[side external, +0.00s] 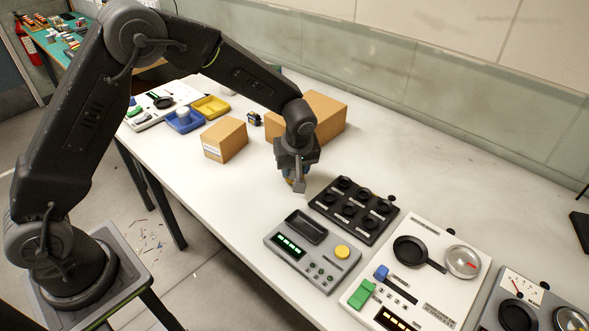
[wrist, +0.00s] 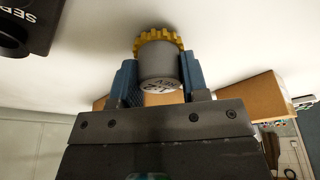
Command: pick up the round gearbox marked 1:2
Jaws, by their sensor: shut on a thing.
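The round gearbox (wrist: 158,62) shows in the wrist view as a grey cylinder with a yellow toothed ring at its far end. Its near face carries dark print, upside down and only partly readable. The two blue fingers of my gripper (wrist: 158,78) are shut on its grey body, one on each side. In the side view my gripper (side external: 296,183) points down over the white bench, left of the black tray.
The black tray with round pockets (side external: 337,207) lies right of my gripper. A grey panel with a yellow button (side external: 317,272) is in front. Cardboard boxes (side external: 225,139) stand behind and to the left. A white panel (side external: 437,236) lies further right.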

